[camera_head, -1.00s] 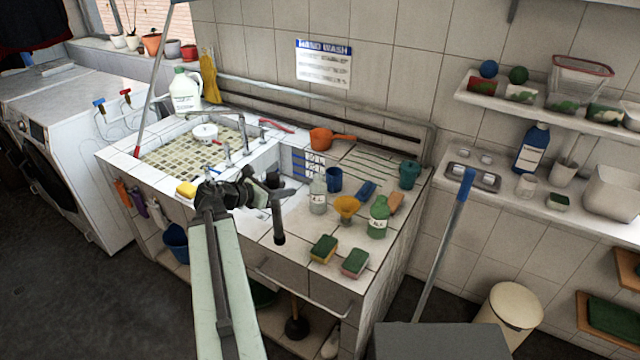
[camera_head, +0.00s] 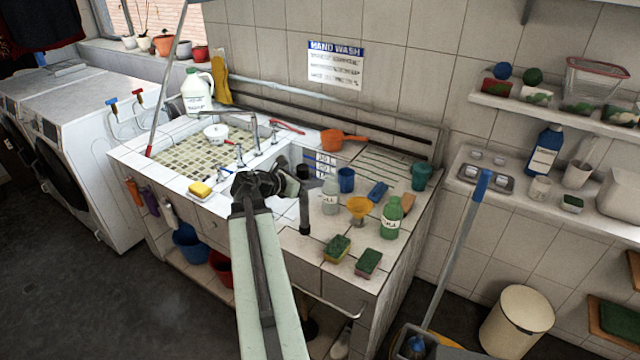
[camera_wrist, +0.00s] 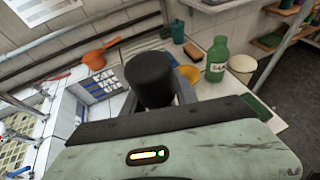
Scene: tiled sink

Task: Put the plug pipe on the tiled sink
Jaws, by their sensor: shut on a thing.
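The plug pipe (camera_head: 304,208) is a dark, bent pipe with one length hanging down, seen over the tiled sink's counter. My gripper (camera_head: 284,181) is shut on it. In the wrist view the pipe (camera_wrist: 150,80) is a thick black cylinder between the jaws, hiding part of the counter behind. The tiled sink (camera_head: 296,247) has a white tiled top, a mosaic basin at left and a second basin partly hidden behind my gripper. I cannot tell whether the pipe touches the counter.
A yellow sponge (camera_head: 200,189) lies on the front rim, left of my arm. A yellow funnel (camera_head: 359,209), a green bottle (camera_head: 392,218) and two green sponges stand or lie on the right counter. An orange pan (camera_head: 336,137) and taps are behind. A broom handle (camera_head: 463,240) leans at right.

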